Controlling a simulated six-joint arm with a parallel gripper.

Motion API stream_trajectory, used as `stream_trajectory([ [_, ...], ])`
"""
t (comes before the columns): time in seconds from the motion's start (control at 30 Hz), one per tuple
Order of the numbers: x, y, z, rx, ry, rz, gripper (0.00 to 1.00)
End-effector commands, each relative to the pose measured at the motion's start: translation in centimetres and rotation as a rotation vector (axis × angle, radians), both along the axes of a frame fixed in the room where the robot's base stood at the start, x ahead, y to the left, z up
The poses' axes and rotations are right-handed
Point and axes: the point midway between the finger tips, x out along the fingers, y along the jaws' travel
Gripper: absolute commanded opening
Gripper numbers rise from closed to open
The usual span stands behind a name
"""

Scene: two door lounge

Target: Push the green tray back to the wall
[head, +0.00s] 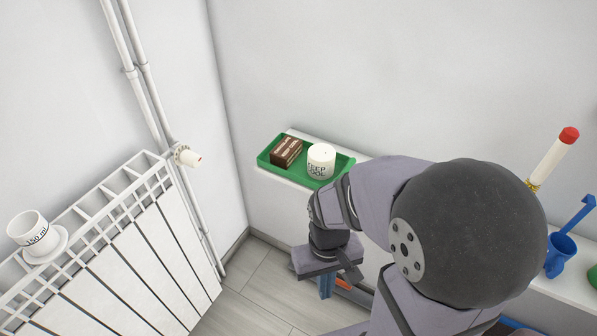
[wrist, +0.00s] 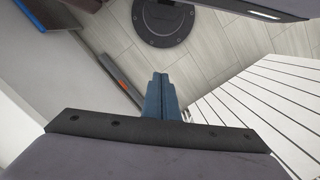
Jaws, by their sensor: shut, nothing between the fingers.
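The green tray (head: 337,163) sits on a narrow white shelf at the wall, its front edge over the shelf's front. On it lie a brown cake-like block (head: 286,152) at the left and a white cup with lettering (head: 321,160) at the right. My gripper (head: 327,288) hangs in front of and below the shelf, apart from the tray, pointing down. In the wrist view the blue fingers (wrist: 164,97) are together and empty. The tray does not show in the wrist view. My arm hides the tray's right end in part.
A white radiator (head: 128,262) stands at the left, with a white cup (head: 28,229) on a saucer on top. A pipe valve (head: 186,156) sticks out beside it. Farther right on the shelf are a blue holder (head: 560,254) and a red-tipped white stick (head: 553,160).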

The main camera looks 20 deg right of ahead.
Motion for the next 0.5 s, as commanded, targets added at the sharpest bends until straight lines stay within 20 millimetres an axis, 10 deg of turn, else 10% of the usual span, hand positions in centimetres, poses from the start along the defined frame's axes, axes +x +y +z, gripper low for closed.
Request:
stream_trajectory([
  [0.17,3.2,0.1,-0.1,0.000,0.050,0.004,0.00],
  [0.5,18.9,0.4,1.6,-0.006,-0.057,-0.064,0.00],
])
